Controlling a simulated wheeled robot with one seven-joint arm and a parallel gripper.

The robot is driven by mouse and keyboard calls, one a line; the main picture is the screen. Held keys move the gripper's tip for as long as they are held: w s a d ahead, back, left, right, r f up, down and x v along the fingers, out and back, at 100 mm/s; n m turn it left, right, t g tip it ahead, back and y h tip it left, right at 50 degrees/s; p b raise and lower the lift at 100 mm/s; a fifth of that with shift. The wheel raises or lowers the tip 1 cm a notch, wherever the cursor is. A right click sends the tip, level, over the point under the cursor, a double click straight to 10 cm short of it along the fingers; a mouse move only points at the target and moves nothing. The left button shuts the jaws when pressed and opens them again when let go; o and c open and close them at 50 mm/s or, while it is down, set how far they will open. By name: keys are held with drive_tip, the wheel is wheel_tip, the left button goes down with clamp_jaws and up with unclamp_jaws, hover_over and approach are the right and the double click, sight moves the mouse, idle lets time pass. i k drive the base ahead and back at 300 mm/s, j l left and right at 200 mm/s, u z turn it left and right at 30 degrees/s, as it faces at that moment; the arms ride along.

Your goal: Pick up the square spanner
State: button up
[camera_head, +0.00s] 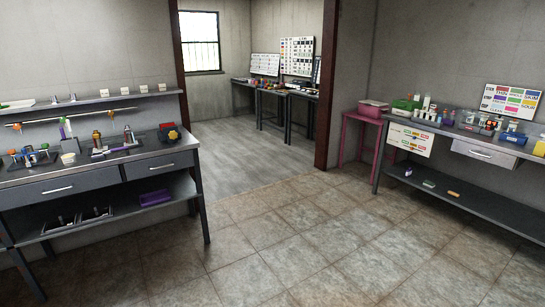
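I cannot make out a square spanner for certain; the small items on the benches are too small to tell apart. The left workbench (66,188) carries trays with several small tools and parts on its top. Two dark bins (80,219) with upright items stand on its lower shelf. The right workbench (460,200) also holds several small coloured items on top and a few on its lower shelf. My gripper is not in view.
Tiled floor (270,245) is clear between the two workbenches. A wide opening between dark red posts (328,85) leads to a back room with dark tables (270,93) and wall boards. A pink table (350,130) stands beside the right workbench.

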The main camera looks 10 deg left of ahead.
sight(111, 150)
drive_tip(key=i+u, duration=0.15)
drive_tip(key=i, duration=0.45)
drive_tip(key=i+u, duration=0.15)
drive_tip(key=i, duration=0.45)
drive_tip(key=i+l+u, duration=0.15)
drive_tip(key=i, duration=0.45)
drive_tip(key=i+l+u, duration=0.15)
drive_tip(key=i, duration=0.4)
drive_tip(key=i+j, duration=1.3)
drive_tip(key=i, duration=0.15)
drive_tip(key=i+j+z, duration=0.1)
drive_tip(key=j, duration=0.4)
drive_tip(key=i+j+z, duration=0.1)
drive_tip(key=j, duration=0.45)
drive_tip(key=j+z, duration=0.1)
drive_tip(key=j, duration=0.4)
